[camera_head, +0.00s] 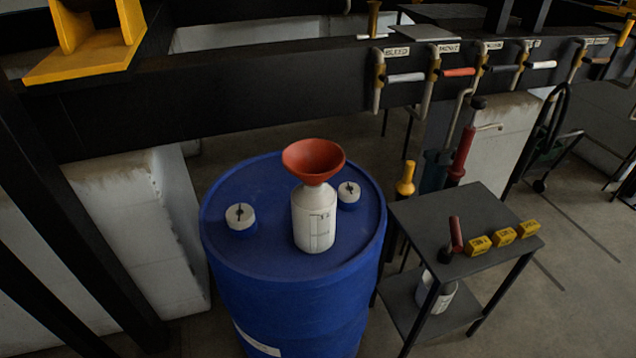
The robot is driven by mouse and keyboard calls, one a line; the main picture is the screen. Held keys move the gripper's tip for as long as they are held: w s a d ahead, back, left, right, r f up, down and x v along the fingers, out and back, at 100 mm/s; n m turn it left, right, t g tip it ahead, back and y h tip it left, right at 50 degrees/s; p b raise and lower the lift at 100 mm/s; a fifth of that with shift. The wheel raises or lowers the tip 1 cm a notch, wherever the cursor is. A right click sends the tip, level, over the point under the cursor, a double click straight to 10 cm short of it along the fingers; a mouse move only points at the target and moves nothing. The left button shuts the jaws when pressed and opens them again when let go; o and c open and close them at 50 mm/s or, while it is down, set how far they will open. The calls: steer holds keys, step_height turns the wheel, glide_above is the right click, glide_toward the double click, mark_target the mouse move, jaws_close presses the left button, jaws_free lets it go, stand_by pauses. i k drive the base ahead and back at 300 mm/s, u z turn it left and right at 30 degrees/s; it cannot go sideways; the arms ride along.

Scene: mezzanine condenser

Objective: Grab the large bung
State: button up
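A blue drum (300,290) stands upright in the middle of the head view. Two round white-topped bungs with dark centre marks sit on its lid. The left bung (240,217) looks the larger and is near the lid's left edge. The smaller bung (349,193) is near the right edge. Between them stands a white bottle (314,222) with a red funnel (313,158) in its mouth. The bottle is apart from the left bung and partly overlaps the view close to the right one. My gripper is not in view.
A small dark two-shelf table (430,225) stands right of the drum, holding several yellow blocks (503,237) and a red-handled tool (456,234). A dark beam (220,95) with labelled valve handles runs behind. White blocks (135,230) stand at left.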

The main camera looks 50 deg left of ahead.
mark_target(240, 216)
steer(key=i, duration=0.9)
steer(key=u, duration=3.15)
steer(key=i, duration=0.5)
steer(key=k, duration=0.5)
steer(key=u, duration=1.9)
steer(key=i, duration=1.1)
